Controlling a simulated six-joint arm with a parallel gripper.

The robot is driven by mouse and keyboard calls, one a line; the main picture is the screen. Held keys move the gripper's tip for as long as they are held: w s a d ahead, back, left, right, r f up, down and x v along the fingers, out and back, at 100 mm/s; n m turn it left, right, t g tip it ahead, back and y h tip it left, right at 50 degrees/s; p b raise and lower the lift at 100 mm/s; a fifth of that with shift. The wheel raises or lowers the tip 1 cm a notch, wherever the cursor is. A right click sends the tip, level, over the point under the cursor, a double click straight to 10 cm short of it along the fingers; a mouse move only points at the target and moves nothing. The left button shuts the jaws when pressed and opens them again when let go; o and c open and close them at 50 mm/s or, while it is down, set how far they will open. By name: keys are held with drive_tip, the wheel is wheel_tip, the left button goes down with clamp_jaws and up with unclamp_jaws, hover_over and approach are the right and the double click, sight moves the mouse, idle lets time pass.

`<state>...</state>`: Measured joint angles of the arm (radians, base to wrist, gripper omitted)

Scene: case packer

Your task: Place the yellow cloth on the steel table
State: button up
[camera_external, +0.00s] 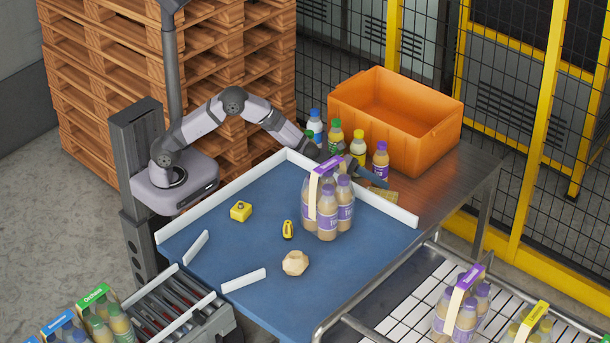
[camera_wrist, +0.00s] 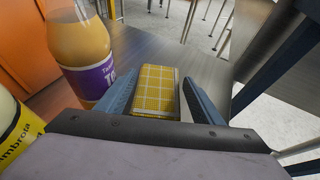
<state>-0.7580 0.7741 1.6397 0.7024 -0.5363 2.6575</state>
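The yellow cloth (camera_wrist: 155,90) is a folded piece with a white check pattern. In the wrist view it lies between the two fingers of my gripper (camera_wrist: 160,88), with a narrow gap at its right side. In the external view the cloth (camera_external: 388,196) shows partly on the steel table (camera_external: 436,183), just beyond the white rail. My gripper (camera_external: 374,180) is low over it and hides part of it. The fingers look spread. Whether the left finger touches the cloth is hard to tell.
A purple-labelled bottle (camera_wrist: 84,55) stands close left of my gripper, among several bottles by the orange crate (camera_external: 405,115). The steel table's right part is clear.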

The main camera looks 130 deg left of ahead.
drive_tip(key=shift+r, duration=0.1)
drive_tip(key=shift+r+p, duration=0.6)
drive_tip(key=shift+p, duration=0.5)
drive_tip(key=shift+b+v, duration=1.45)
drive_tip(key=shift+v, duration=2.3)
